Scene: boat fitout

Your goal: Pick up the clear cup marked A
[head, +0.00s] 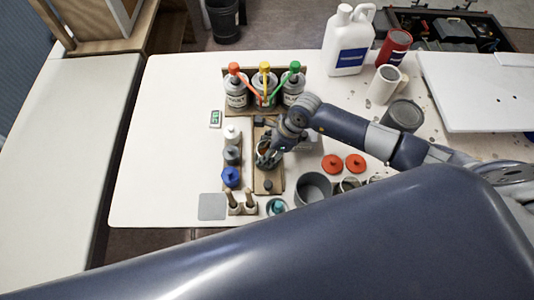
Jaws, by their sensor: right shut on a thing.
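My right gripper (266,157) reaches in from the right, over a narrow wooden board (269,183) in the middle of the white table. Its fingers are closed around a small cup-like thing at the board. The fingers hide most of it, and its clear wall and the mark A cannot be made out at this size. I cannot tell whether it still touches the board. My left gripper is not in view.
Bottles with red, yellow and green tops (265,90) stand behind the gripper. A row of small bottles ending in a blue-capped one (230,177) stands close left. Red lids (344,163) and a grey pot (313,187) are right. The table's left side (160,150) is clear.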

